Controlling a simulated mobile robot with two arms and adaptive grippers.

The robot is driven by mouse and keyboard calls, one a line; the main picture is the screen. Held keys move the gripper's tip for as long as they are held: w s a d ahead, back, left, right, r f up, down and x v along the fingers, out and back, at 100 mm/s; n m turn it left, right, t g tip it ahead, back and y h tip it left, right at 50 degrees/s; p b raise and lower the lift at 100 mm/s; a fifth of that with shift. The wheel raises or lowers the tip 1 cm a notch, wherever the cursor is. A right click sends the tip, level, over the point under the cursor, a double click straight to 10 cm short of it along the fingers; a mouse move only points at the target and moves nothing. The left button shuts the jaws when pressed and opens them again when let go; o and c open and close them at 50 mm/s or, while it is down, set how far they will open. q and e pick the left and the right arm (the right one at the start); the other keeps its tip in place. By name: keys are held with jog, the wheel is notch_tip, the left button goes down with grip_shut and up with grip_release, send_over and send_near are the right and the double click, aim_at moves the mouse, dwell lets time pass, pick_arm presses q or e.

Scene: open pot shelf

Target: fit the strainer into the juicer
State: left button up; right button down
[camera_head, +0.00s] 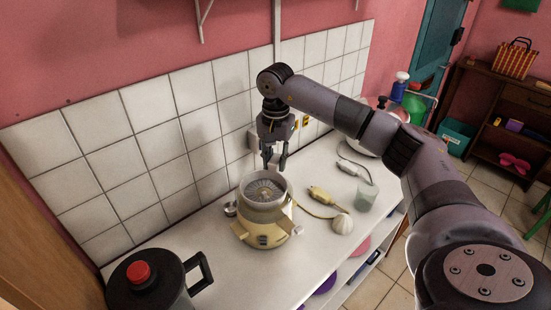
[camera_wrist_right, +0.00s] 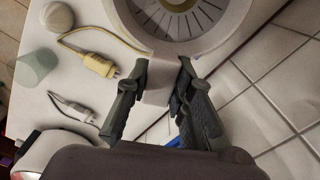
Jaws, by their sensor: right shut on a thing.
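The juicer (camera_head: 262,230) stands on the white counter, a cream-yellow body with a pale bowl on top. The strainer (camera_head: 264,190), a grey slotted disc, shows inside the bowl's rim; its slots also show at the top of the right wrist view (camera_wrist_right: 178,20). My right gripper (camera_head: 274,165) points down at the back edge of the bowl. In the right wrist view its fingers (camera_wrist_right: 163,66) are shut on a pale tab (camera_wrist_right: 159,86) beside the rim, which looks like the strainer's handle. I cannot tell how deep the strainer sits. My left gripper is not in view.
A black pot (camera_head: 140,295) with a red knob stands at front left. Yellow and white plugs (camera_head: 320,194), a glass (camera_head: 366,196) and a pale round object (camera_head: 341,224) lie to the right. The tiled wall (camera_head: 170,150) is close behind.

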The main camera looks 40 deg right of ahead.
jog(key=shift+f+b, duration=0.3)
jog(key=shift+f, duration=0.4)
jog(key=shift+f, duration=0.2)
jog(key=c, duration=1.3)
grip_release()
jog(key=shift+r, duration=0.15)
jog(key=shift+r+p, duration=2.75)
jog(key=shift+r, duration=1.15)
